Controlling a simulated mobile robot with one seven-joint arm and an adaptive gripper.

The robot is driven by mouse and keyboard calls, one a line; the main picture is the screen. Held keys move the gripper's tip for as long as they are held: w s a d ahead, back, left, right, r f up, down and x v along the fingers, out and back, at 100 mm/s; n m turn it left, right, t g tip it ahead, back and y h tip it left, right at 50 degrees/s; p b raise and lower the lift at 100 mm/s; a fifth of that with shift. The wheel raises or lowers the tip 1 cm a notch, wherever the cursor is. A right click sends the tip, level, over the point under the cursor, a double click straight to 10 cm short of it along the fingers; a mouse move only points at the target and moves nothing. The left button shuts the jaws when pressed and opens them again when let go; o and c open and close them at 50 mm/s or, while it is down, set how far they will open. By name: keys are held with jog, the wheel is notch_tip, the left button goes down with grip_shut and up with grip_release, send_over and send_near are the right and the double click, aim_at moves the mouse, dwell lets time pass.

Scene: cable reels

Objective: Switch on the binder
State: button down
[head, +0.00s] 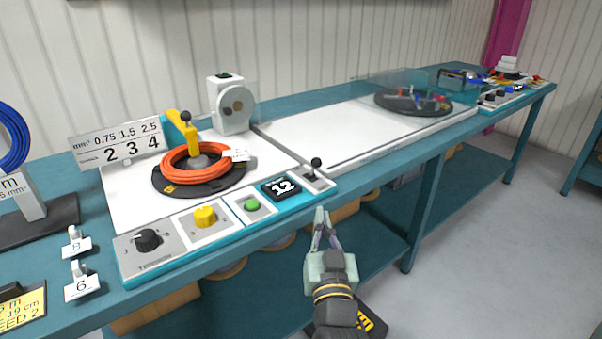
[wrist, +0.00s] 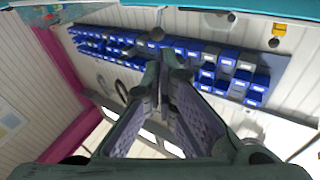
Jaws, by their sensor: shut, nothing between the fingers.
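A white upright machine (head: 232,108) with a grey round disc on its front and a green switch on top stands at the back of the left work area; it may be the binder, but no label shows. My gripper (head: 320,213) is shut and empty, in front of the bench edge, below the lever. Its closed fingers (wrist: 163,75) fill the middle of the wrist view.
An orange cable coil (head: 195,162) lies on a black turntable beside a yellow arm (head: 182,128). A number sign (head: 118,146) stands behind. Blue bins (wrist: 205,65) hang on a wall in the wrist view.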

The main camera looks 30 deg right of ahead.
dwell(0.3)
send_near(314, 165)
jog(key=x, duration=0.6)
jog(key=shift+w+d, duration=0.3)
jog(key=shift+w, duration=0.05)
jog(key=shift+d+r+p, duration=0.1)
jog(key=shift+r+p, duration=0.05)
jog(key=shift+p, duration=0.4)
jog(key=shift+w, duration=0.1)
jog(key=shift+n, duration=0.3)
jog(key=shift+g, duration=0.3)
